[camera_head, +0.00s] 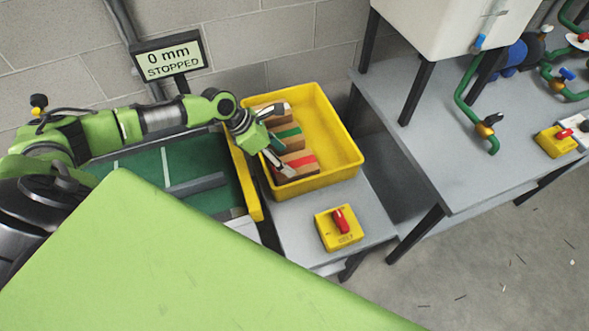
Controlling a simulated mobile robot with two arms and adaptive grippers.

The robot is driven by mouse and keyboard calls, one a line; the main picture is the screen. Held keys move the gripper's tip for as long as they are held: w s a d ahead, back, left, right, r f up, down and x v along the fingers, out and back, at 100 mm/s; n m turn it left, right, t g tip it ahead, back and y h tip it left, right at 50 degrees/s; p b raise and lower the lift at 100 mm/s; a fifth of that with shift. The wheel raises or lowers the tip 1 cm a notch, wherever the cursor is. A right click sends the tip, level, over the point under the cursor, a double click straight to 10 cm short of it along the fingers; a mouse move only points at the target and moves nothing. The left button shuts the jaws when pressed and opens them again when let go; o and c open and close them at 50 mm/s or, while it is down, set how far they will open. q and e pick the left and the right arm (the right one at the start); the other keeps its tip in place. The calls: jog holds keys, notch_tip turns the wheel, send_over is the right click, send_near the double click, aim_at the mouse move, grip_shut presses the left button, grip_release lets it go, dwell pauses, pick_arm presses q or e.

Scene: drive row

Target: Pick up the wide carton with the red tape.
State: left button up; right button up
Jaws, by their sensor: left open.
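A brown carton with red tape (301,162) lies in the left part of a yellow bin (348,162), nearest the bin's front. A brown carton with green tape (289,133) lies just behind it. My left gripper (274,136) reaches over the bin's left wall and is open. One finger is by the back of the cartons and the other is close to the red-taped one. I cannot tell whether it touches either carton. The gripper body hides the cartons' left ends. My right gripper is not in view.
A sign (171,58) reads "0 mm STOPPED". A green belt (205,199) runs left of the bin. A yellow box with a red switch (339,227) sits in front of the bin. A grey bench (450,170) with green pipes stands at right. The bin's right half is empty.

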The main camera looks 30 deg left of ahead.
aim_at(293, 164)
pick_arm(q)
jog(key=x, duration=0.4)
jog(key=shift+w+d, duration=0.15)
jog(key=shift+w, duration=0.05)
jog(key=c, duration=1.1)
